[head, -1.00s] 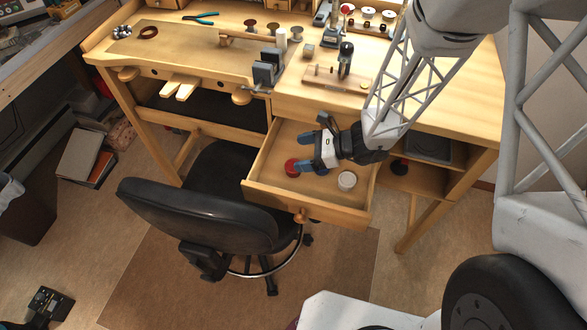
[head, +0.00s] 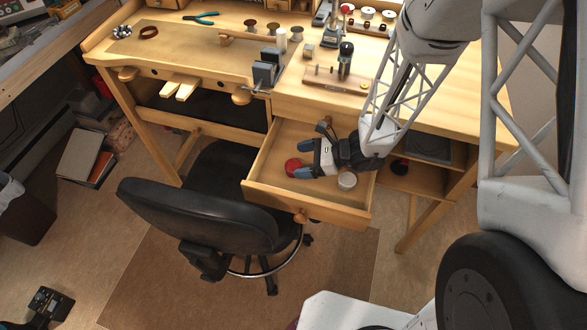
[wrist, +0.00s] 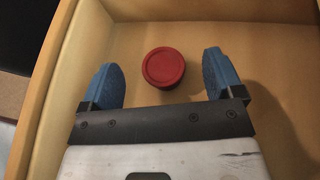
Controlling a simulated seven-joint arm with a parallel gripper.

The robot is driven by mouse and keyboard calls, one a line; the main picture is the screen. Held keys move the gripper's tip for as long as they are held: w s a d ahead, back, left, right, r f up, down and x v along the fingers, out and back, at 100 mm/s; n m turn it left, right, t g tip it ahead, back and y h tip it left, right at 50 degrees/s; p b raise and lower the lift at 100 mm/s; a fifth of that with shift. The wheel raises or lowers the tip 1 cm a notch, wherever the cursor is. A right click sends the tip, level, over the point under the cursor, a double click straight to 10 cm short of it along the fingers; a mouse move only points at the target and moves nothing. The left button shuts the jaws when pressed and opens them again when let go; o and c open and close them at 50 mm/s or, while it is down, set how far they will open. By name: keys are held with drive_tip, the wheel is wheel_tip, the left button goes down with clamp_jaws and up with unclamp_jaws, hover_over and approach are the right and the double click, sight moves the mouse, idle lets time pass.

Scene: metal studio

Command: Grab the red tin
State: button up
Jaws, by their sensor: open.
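The red tin (head: 292,167) is a small round tin in the open drawer, towards its left side. In the wrist view the red tin (wrist: 164,68) stands on the drawer floor, just ahead of and between my two blue fingers. My gripper (head: 306,159) is inside or just over the drawer, at the right of the tin. In the wrist view my gripper (wrist: 161,80) is open, with a gap between each finger and the tin. It holds nothing.
The wooden drawer (head: 270,196) has walls on all sides. A white-topped tin (head: 347,181) stands in it, right of my gripper, partly covered. A black chair (head: 196,215) is in front at left. The workbench top (head: 300,90) lies above and behind.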

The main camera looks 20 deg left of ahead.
sight(294, 168)
drive_tip(key=shift+f, duration=0.85)
drive_tip(key=shift+s+a+f, duration=0.25)
drive_tip(key=shift+a+f, duration=0.1)
drive_tip(key=shift+f, duration=0.1)
drive_tip(key=shift+s+a+f, duration=0.2)
drive_tip(key=shift+a+f, duration=0.15)
drive_tip(key=shift+f, duration=0.1)
drive_tip(key=shift+s+a+f, duration=0.25)
drive_tip(key=shift+a+f, duration=0.05)
drive_tip(key=shift+a, duration=0.25)
drive_tip(key=shift+c, duration=0.2)
drive_tip(key=c, duration=1)
drive_tip(key=shift+r, duration=0.1)
wheel_tip(294, 168, up, 18)
drive_tip(key=shift+w+r, duration=0.25)
drive_tip(key=shift+w, duration=0.2)
